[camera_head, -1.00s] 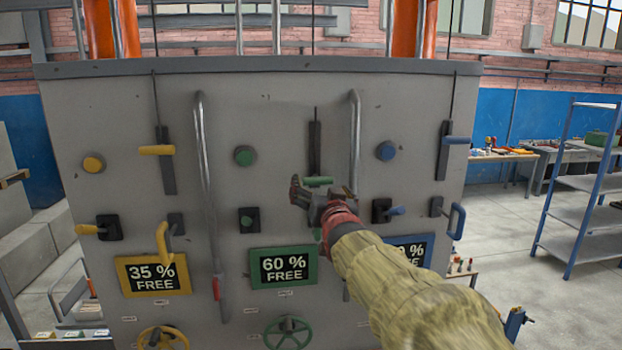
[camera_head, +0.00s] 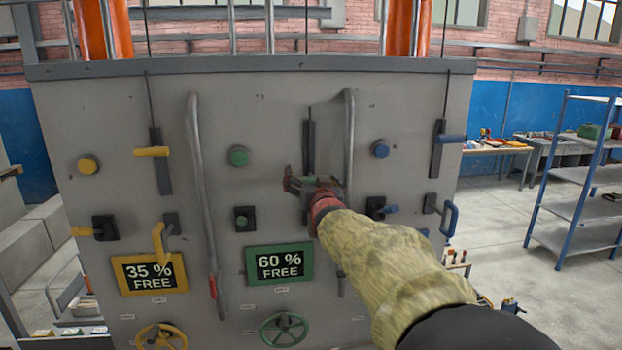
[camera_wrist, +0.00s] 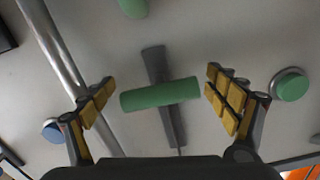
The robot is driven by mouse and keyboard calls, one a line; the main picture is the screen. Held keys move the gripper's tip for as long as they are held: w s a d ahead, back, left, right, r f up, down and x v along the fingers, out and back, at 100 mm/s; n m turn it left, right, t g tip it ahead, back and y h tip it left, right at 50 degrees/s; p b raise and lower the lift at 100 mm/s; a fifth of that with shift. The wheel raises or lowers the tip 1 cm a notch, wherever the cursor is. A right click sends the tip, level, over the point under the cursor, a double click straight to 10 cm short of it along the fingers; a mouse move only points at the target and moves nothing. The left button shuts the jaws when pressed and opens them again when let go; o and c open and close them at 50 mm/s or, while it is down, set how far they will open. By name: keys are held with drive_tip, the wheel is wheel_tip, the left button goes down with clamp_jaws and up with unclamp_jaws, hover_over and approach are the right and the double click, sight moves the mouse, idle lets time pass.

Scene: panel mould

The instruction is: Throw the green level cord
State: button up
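The green level cord's handle (camera_wrist: 160,94) is a horizontal green cylinder on a dark upright strip, with a thin cord running from the strip. In the wrist view it lies between my gripper's two spread fingers (camera_wrist: 166,102), with a gap at each side. The head view shows the strip (camera_head: 309,140) above my gripper (camera_head: 312,184), which hides the green handle there. My gripper is open and faces the panel.
The grey panel (camera_head: 90,130) also carries a yellow cord handle (camera_head: 151,151), a blue cord handle (camera_head: 452,138), a green button (camera_head: 239,156) and a green wheel (camera_head: 284,330). A vertical metal pipe (camera_head: 349,130) stands close to the right of my gripper.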

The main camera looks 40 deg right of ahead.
drive_tip(key=shift+c, duration=1.2)
drive_tip(key=c, duration=1.3)
drive_tip(key=shift+r, duration=0.1)
